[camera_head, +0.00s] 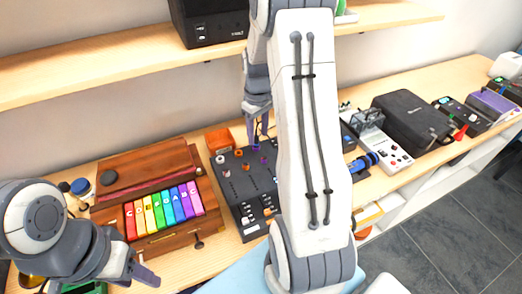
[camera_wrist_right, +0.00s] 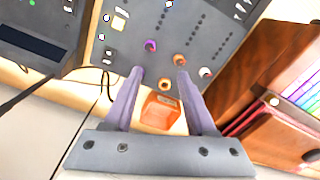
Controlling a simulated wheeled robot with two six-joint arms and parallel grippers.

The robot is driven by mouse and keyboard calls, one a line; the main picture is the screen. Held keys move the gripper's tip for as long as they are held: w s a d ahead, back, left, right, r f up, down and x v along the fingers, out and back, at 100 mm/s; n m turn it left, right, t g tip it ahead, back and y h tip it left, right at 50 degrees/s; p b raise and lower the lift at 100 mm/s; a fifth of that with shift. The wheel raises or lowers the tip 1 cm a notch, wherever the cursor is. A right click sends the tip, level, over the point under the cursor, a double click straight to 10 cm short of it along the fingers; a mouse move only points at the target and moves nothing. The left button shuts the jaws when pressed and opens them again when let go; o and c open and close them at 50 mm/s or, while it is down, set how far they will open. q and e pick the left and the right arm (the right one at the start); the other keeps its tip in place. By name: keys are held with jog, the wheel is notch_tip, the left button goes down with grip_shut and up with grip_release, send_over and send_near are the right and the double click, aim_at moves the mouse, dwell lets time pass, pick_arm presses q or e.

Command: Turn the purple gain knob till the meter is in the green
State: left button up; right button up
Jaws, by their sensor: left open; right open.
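The dark grey mixer panel (camera_head: 232,188) lies on the table, partly hidden behind my right arm. The purple knob (camera_wrist_right: 150,45) shows in the right wrist view near the panel's edge, beside orange and white knobs (camera_wrist_right: 178,59). My right gripper (camera_head: 257,138) is over the panel's far edge; in the wrist view its open fingers (camera_wrist_right: 160,68) are empty, with the purple knob just beyond the tips, nearer the left finger. Rows of small dark dots (camera_wrist_right: 193,44) run along the panel; I cannot tell which is lit. My left gripper (camera_head: 138,272) is open and empty at the lower left.
A wooden box with coloured keys (camera_head: 160,212) stands left of the panel. An orange box (camera_head: 218,139) sits behind it. A black case (camera_head: 412,120) and other devices stand to the right. A wooden shelf (camera_head: 110,63) runs above.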

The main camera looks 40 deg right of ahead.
aim_at(264, 158)
jog(key=f+p, duration=0.1)
jog(key=f, duration=0.2)
jog(key=d+f+p, duration=0.1)
jog(key=f, duration=0.3)
jog(key=d+f+p, duration=0.1)
jog(key=f, duration=0.3)
jog(key=shift+s+d, duration=0.1)
jog(key=shift+s, duration=0.05)
jog(key=shift+c, duration=0.4)
grip_shut()
